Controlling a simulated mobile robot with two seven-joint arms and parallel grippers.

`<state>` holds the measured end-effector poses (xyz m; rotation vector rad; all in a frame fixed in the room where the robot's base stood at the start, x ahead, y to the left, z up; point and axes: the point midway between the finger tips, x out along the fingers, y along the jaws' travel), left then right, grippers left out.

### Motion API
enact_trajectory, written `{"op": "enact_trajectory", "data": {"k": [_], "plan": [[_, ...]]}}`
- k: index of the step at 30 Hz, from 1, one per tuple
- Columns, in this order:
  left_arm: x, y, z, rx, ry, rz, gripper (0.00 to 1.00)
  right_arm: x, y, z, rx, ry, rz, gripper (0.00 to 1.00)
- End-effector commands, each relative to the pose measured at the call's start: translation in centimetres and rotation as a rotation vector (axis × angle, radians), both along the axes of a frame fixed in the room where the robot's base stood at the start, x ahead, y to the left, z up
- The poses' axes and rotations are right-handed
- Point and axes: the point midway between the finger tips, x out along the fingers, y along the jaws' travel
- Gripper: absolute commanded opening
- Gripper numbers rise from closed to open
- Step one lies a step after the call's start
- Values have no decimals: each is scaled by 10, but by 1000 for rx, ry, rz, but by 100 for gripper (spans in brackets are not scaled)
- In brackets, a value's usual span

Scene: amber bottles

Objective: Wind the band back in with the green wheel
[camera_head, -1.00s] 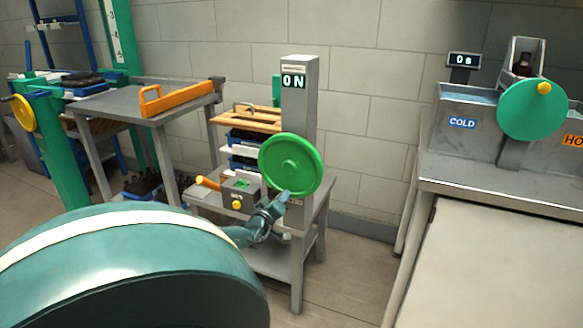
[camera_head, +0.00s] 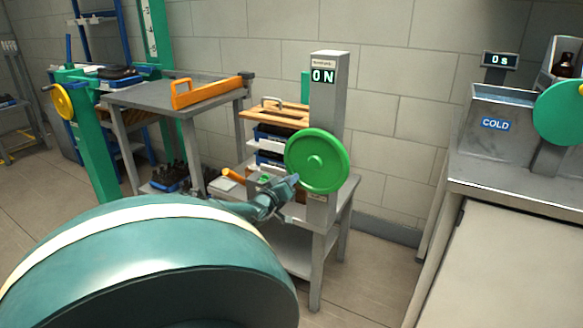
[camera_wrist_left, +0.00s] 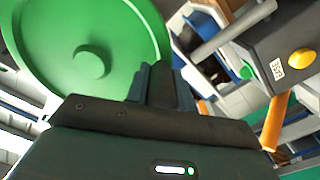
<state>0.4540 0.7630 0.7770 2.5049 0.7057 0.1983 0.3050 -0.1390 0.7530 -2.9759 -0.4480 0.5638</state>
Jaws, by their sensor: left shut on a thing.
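The green wheel (camera_head: 318,150) is a round disc with a raised hub, mounted on the side of a grey post (camera_head: 326,100) whose display reads ON. In the left wrist view the wheel (camera_wrist_left: 60,45) fills the upper left. My left gripper (camera_head: 295,181) is at the wheel's lower-left rim. In the wrist view its fingers (camera_wrist_left: 156,82) are shut at the rim's edge. I cannot make out the band in these frames. My right gripper is not in view.
A grey box with a yellow button (camera_wrist_left: 301,60) and an orange handle (camera_wrist_left: 277,122) are close to the left gripper. A grey table with an orange guide (camera_head: 210,92) stands left. A metal counter with a COLD basin (camera_head: 495,124) is at right. My large teal arm covers the lower left.

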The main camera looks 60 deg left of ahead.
Motion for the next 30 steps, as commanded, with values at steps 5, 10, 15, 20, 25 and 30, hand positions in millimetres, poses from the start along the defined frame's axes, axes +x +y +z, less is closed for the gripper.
{"op": "enact_trajectory", "data": {"k": [5,10,15,20,25,30], "plan": [[-2,5,5,1,-4,6,0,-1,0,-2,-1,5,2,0],[-2,5,6,1,-6,7,0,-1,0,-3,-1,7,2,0],[-2,5,6,1,-6,7,0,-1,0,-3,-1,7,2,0],[-2,5,6,1,-6,7,31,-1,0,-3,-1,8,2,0],[-2,4,5,1,-4,3,45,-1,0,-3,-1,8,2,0],[-1,3,4,0,-2,2,45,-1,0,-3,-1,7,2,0]]}}
